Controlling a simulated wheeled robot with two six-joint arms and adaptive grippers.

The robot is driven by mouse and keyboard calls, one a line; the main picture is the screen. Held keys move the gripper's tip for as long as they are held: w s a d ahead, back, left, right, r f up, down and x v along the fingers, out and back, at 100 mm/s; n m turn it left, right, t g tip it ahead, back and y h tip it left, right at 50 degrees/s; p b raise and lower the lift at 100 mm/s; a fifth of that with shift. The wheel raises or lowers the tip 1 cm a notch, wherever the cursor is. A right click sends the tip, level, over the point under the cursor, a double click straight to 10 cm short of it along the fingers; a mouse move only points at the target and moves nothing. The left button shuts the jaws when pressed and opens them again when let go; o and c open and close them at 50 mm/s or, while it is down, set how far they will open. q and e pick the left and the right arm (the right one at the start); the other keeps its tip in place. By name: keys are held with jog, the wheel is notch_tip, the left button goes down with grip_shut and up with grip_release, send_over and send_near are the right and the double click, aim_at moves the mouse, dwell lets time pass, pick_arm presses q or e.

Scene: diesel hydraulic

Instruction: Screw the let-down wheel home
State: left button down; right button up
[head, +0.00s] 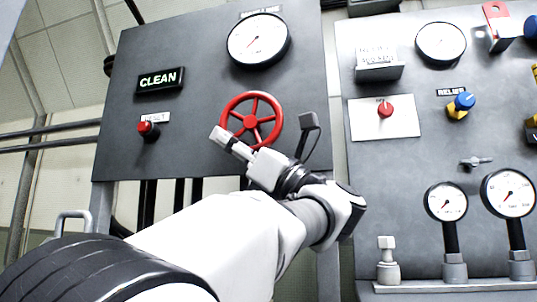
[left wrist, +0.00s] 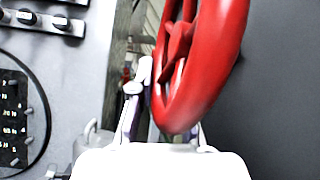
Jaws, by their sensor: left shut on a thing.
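The red let-down wheel (head: 251,121) has a round rim and several spokes. It is mounted on the dark grey panel in the head view, below a large gauge. My left gripper (head: 234,141) is at the wheel's lower left rim and is shut on it. In the left wrist view the wheel (left wrist: 205,75) looms large and nearly edge-on, its near rim low between the fingers of my left gripper (left wrist: 165,125). The exact finger contact is partly hidden behind the rim and the white gripper body. My right gripper is not in view.
A round gauge (head: 258,41) sits above the wheel. A lit CLEAN sign (head: 161,80) and a red RESET button (head: 147,127) are to its left. The right panel carries a red knob (head: 385,110), a blue-and-yellow relief knob (head: 461,104) and several gauges.

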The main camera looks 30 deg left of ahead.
pick_arm(q)
jog(key=c, duration=1.1)
grip_release()
jog(key=shift+c, duration=0.2)
jog(key=v, duration=0.7)
jog(key=shift+d, duration=0.2)
